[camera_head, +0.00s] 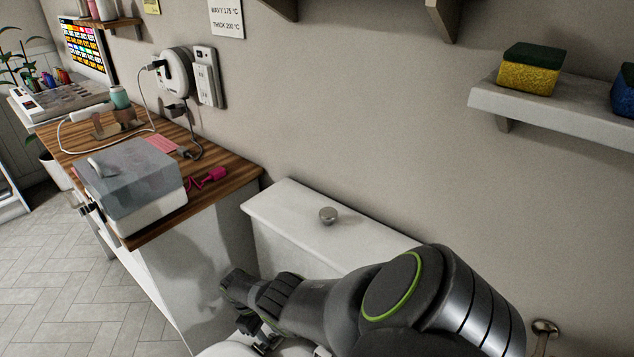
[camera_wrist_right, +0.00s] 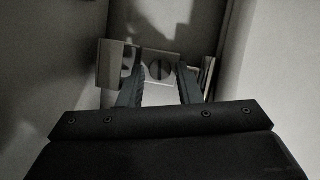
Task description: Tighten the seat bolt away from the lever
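The right wrist view shows a round slotted bolt head (camera_wrist_right: 159,70) on a small pale plate between white walls. My right gripper (camera_wrist_right: 159,76) is open, with its two fingers on either side of the bolt head. I cannot tell whether they touch it. In the head view, my right gripper (camera_head: 262,340) is low beside the white toilet tank (camera_head: 290,247), by a sliver of white seat (camera_head: 232,349) at the bottom edge. The bolt is hidden there. I cannot make out the lever for certain. My left gripper is not in view.
A wooden counter (camera_head: 225,187) with a grey-lidded box (camera_head: 130,180) stands left of the tank. A wall shelf (camera_head: 560,115) holds sponges. A metal fitting (camera_head: 545,329) is at lower right. The tiled floor at left is clear.

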